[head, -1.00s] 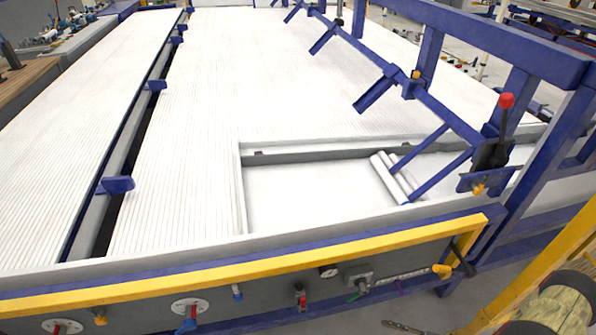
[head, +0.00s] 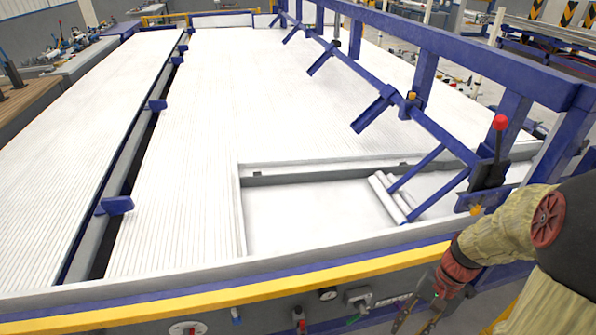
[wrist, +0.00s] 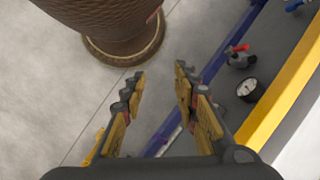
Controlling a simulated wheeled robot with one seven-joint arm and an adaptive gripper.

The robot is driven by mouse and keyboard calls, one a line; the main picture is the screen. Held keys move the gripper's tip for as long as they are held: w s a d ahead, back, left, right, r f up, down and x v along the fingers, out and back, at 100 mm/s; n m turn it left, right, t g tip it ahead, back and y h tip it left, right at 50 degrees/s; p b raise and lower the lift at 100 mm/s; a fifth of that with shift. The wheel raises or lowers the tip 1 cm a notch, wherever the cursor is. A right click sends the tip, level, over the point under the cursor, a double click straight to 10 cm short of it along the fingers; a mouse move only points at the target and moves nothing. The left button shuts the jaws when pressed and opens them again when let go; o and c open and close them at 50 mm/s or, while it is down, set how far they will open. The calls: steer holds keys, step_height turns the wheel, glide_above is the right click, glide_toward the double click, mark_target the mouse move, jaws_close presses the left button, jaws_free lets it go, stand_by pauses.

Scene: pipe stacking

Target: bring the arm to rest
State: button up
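My gripper (head: 418,312) hangs at the lower right of the head view, in front of the yellow-edged side of the pipe table. In the wrist view my gripper (wrist: 158,88) has its two fingers apart, with bare floor and part of the table's blue lower rail between and beyond them. It is open and holds nothing. My arm, in a tan cover, comes in from the right edge of the head view and bends down. A few white pipes (head: 388,198) lie in the tray (head: 310,215) at its right end, apart from my gripper.
The table's yellow edge (head: 200,307) runs close beside my gripper. A blue frame (head: 480,60) and a red-knobbed lever (head: 500,123) stand above my arm. A gauge (wrist: 247,88) and a red-handled valve (wrist: 238,55) sit on the table's side. A brown round column shows in the wrist view.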

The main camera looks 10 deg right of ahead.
steer(key=a+r+n+t+h, duration=0.1)
steer(key=a+r+n+t, duration=0.1)
steer(key=r, duration=0.6)
steer(key=a+r+n+t+h+p, duration=0.1)
steer(key=a+r+n+t, duration=0.2)
steer(key=a+r, duration=0.4)
steer(key=s+a+r+n+t+h, duration=0.1)
steer(key=a+r+n, duration=0.3)
steer(key=r, duration=0.5)
steer(key=shift+a+r+t+h+p, duration=0.35)
steer(key=shift+a+t+h, duration=0.2)
steer(key=shift+t, duration=0.15)
steer(key=shift+s, duration=0.1)
